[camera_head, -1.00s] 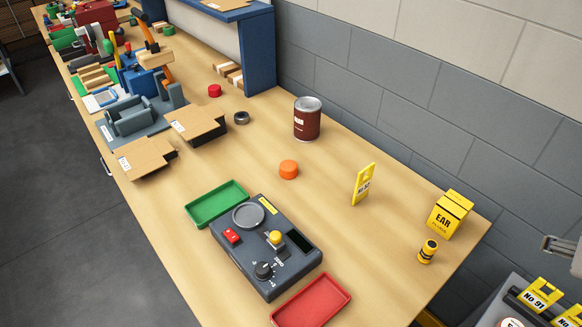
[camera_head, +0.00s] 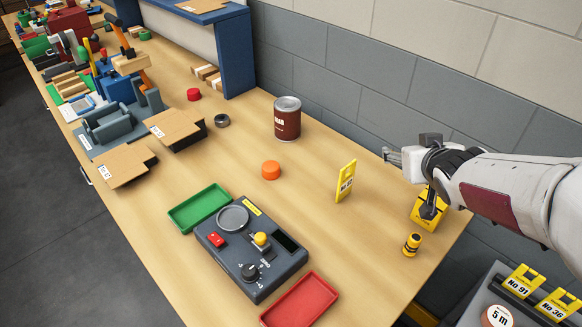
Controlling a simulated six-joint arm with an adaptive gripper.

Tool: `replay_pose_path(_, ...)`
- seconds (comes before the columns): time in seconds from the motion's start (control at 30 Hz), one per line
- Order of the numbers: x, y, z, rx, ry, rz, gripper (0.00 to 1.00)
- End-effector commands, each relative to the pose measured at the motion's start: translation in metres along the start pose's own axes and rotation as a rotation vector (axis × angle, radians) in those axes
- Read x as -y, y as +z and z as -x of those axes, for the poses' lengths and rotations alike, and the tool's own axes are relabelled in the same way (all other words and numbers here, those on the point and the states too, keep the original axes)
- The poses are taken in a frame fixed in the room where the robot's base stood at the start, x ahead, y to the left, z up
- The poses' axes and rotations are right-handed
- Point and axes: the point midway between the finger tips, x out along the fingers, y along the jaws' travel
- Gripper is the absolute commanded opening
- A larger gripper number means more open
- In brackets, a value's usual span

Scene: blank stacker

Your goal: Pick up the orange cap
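The orange cap (camera_head: 271,170) is a short round piece on the bare wooden bench, between the dark red can (camera_head: 287,122) and the grey control box (camera_head: 250,248). Nothing touches it. My gripper (camera_head: 388,156) is to the right of the cap, beyond the yellow tag, and points left. It looks raised above the bench and is well apart from the cap. Its fingers are small and seen from the side, so their gap is unclear.
A yellow tag (camera_head: 346,181) stands upright between cap and gripper. A green tray (camera_head: 199,208) and red tray (camera_head: 305,301) flank the control box. A yellow EAR box (camera_head: 428,212) is partly hidden below my arm. Bench around the cap is clear.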

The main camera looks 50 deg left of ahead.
Motion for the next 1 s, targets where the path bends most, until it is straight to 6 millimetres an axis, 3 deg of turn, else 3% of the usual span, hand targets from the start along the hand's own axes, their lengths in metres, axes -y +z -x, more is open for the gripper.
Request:
replay_pose_path(0.1,0.039,-0.002,-0.029,-0.028,-0.072,0.032,0.58)
replay_pose_path(0.4,0.137,0.002,-0.08,-0.094,-0.249,0.096,0.58)
replay_pose_path(0.8,0.254,0.027,-0.116,-0.149,-0.465,0.15,0.58)
replay_pose_path(1.0,0.288,0.038,-0.122,-0.162,-0.53,0.162,0.58)
